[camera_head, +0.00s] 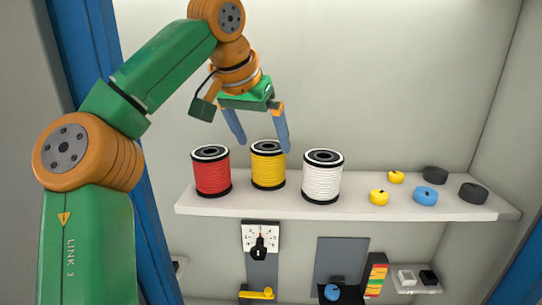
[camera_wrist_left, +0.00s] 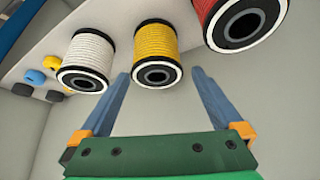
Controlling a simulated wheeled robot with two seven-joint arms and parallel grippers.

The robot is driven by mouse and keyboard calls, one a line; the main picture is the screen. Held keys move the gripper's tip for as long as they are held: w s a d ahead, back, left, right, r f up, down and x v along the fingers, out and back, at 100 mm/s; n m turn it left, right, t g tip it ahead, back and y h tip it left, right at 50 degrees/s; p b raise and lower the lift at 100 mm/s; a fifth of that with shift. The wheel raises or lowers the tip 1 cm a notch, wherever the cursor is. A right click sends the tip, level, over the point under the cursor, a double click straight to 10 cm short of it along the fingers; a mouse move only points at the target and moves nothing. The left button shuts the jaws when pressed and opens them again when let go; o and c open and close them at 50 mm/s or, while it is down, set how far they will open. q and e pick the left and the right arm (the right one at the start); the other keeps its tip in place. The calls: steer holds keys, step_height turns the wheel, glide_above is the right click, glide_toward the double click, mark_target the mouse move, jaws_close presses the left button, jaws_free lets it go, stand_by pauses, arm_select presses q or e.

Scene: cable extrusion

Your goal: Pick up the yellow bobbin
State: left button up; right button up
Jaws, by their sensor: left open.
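The yellow bobbin (camera_head: 268,166) stands upright on a shelf, between a red bobbin (camera_head: 211,172) and a white bobbin (camera_head: 322,177). My left gripper (camera_head: 262,146) is open and empty, its two blue fingers pointing down at the yellow bobbin's top. One finger is to the left of the bobbin and the other overlaps its right edge in the head view. In the left wrist view the yellow bobbin (camera_wrist_left: 156,48) lies beyond and between the fingertips (camera_wrist_left: 158,73), with no clear contact. My right gripper is not in view.
The shelf (camera_head: 250,203) also bears small yellow, blue and black round pieces (camera_head: 425,195) at the right. The white (camera_wrist_left: 89,55) and red bobbins (camera_wrist_left: 240,18) stand close on either side of the yellow one. Below are a dial (camera_head: 261,238) and a yellow handle (camera_head: 257,294).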

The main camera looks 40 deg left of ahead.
mark_target(268, 161)
arm_select(q)
steer(key=x, duration=0.5)
steer(key=shift+s+d+f, duration=0.25)
steer(key=shift+d+f, duration=0.1)
steer(key=shift+f, duration=0.2)
steer(key=shift+w+a+f, duration=0.25)
steer(key=shift+w, duration=0.1)
steer(key=shift+s+d+r, duration=0.1)
steer(key=shift+s, duration=0.05)
steer(key=c, duration=1.2)
